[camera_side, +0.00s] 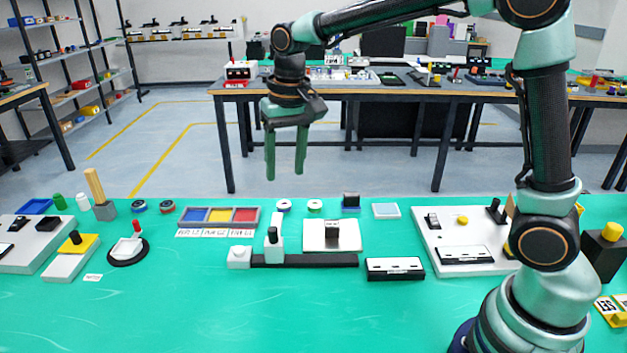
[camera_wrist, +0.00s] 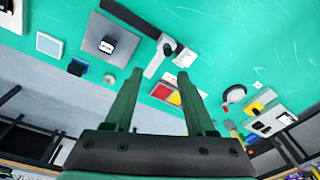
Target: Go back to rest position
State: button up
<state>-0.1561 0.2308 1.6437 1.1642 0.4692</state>
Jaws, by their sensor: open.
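My gripper (camera_side: 286,176) hangs from my raised arm, high above the back edge of the green table (camera_side: 200,310). Its two green fingers point down and stand apart, with nothing between them. In the wrist view my gripper (camera_wrist: 160,75) shows the same two fingers spread. Beyond and between them, a tray with red and yellow sections (camera_wrist: 165,92) shows partly. A black mini conveyor (camera_side: 305,260) with a white end block lies on the table, below my gripper and nearer the side camera.
A white plate with a dark block (camera_side: 316,242), a tray with blue, yellow and red sections (camera_side: 181,218), a black-and-white box (camera_side: 395,276) and a white panel (camera_side: 440,262) stand on the table. The front left of the table is clear. Air around my gripper is free.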

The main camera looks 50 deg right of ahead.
jog(key=s+d+r+n+t, duration=0.1)
jog(key=s+d+t, duration=0.1)
jog(key=s, duration=0.5)
jog(key=s+d+r+n+t, duration=0.1)
jog(key=s+d, duration=0.3)
jog(key=s, duration=0.4)
jog(key=shift+d+n+t, duration=0.4)
jog(key=shift+n+t, duration=0.3)
jog(key=shift+n, duration=0.1)
